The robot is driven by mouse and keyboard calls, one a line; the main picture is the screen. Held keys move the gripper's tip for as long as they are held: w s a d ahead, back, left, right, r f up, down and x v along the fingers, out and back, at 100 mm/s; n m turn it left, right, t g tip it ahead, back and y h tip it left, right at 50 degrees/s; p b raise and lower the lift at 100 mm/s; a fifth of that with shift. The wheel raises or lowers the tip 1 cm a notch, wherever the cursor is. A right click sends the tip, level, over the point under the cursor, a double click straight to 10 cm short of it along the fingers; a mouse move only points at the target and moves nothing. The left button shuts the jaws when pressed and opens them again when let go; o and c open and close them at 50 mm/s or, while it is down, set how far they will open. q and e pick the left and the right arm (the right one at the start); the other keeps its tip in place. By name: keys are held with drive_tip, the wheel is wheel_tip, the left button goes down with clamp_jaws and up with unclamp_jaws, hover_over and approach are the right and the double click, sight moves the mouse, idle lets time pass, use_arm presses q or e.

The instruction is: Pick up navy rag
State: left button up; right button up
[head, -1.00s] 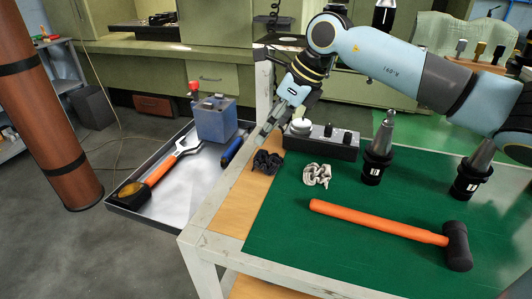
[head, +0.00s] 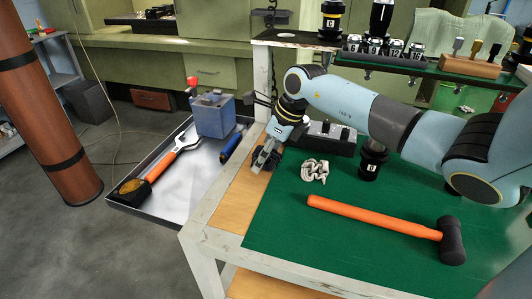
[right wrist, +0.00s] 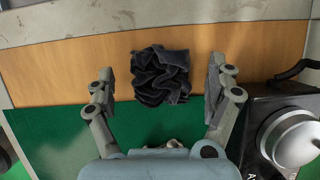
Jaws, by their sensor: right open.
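The navy rag (right wrist: 160,75) is a crumpled, dark bundle. In the right wrist view it lies on the wooden strip at the edge of the green mat, between the two spread fingers. In the head view the rag (head: 272,157) is mostly hidden behind my right gripper (head: 262,166). My right gripper, which also shows in the right wrist view (right wrist: 160,83), is open and empty, with one finger on each side of the rag and gaps between. My left gripper is not in view.
A grey-white rag (head: 315,171) lies on the green mat (head: 300,235) nearby. A dark box with a round knob (right wrist: 290,140) stands close beside the right finger. An orange-handled mallet (head: 375,217) lies in front. A side tray (head: 185,185) holds tools.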

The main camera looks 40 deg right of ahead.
sight(261, 150)
drive_tip(key=shift+c, duration=0.2)
drive_tip(key=c, duration=1.2)
drive_tip(key=shift+r, duration=0.15)
drive_tip(key=shift+r, duration=0.65)
wheel_tip(261, 150, up, 3)
drive_tip(key=shift+d+f+b, duration=0.1)
drive_tip(key=shift+b, duration=0.35)
drive_tip(key=shift+s+d+r+p, duration=0.3)
drive_tip(key=shift+s+d+r, duration=0.35)
drive_tip(key=shift+s+r, duration=0.8)
drive_tip(key=shift+s+d+r+p, duration=0.35)
drive_tip(key=shift+s+d+r, duration=0.35)
drive_tip(key=shift+s, duration=1.5)
drive_tip(key=shift+s+d+r+p, duration=0.3)
drive_tip(key=shift+s+d+r, duration=0.25)
drive_tip(key=shift+s+r, duration=0.95)
drive_tip(key=shift+s+f, duration=0.3)
